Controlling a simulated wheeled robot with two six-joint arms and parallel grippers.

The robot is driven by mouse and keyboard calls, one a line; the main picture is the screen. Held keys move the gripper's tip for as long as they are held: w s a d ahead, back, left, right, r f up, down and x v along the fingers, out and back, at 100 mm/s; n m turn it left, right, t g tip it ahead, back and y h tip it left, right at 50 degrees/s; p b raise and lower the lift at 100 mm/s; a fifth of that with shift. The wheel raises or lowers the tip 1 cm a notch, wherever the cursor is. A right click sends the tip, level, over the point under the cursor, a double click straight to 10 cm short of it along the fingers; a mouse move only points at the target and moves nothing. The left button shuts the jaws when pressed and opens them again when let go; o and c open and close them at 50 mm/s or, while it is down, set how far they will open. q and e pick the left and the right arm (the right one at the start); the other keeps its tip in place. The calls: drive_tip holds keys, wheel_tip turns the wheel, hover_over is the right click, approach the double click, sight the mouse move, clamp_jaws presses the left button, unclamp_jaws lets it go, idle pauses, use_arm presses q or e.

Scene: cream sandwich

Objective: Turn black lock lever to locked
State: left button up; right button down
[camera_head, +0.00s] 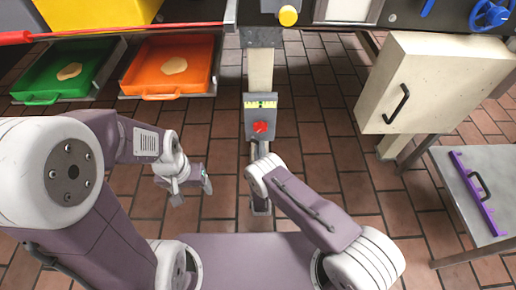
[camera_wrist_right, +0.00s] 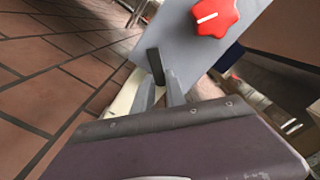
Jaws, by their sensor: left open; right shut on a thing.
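The black lock lever (camera_wrist_right: 154,62) shows in the right wrist view as a short dark bar at the lower part of a grey panel (camera_wrist_right: 185,50). My right gripper (camera_wrist_right: 159,82) is shut on the lever, with one finger on each side of it. In the head view the grey panel (camera_head: 249,124) stands on a post, and my right wrist hides the lever there. I cannot read a locked or unlocked mark. My left gripper (camera_head: 191,189) is open and empty, above the floor to the left of the panel.
A red knob (camera_wrist_right: 214,17) sits on the panel above the lever. A green tray (camera_head: 40,87) and an orange tray (camera_head: 140,80) are at the left. A cream cabinet (camera_head: 430,85) and a grey table (camera_head: 465,165) with a purple bar (camera_head: 474,190) stand at the right.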

drive_tip(key=n, duration=0.1)
drive_tip(key=r+n+p, duration=0.1)
drive_tip(key=n, duration=0.2)
drive_tip(key=shift+d+r+n, duration=0.2)
drive_tip(key=shift+d+n, duration=0.1)
drive_tip(key=shift+d, duration=0.05)
drive_tip(key=shift+r+n+p, duration=0.25)
drive_tip(key=shift+n+p, duration=0.1)
drive_tip(key=shift+n, duration=0.55)
drive_tip(key=shift+r+n+p, duration=0.25)
drive_tip(key=shift+n+p, duration=0.1)
drive_tip(key=shift+n, duration=0.55)
drive_tip(key=c, duration=1.4)
unclamp_jaws()
drive_tip(key=shift+o, duration=0.2)
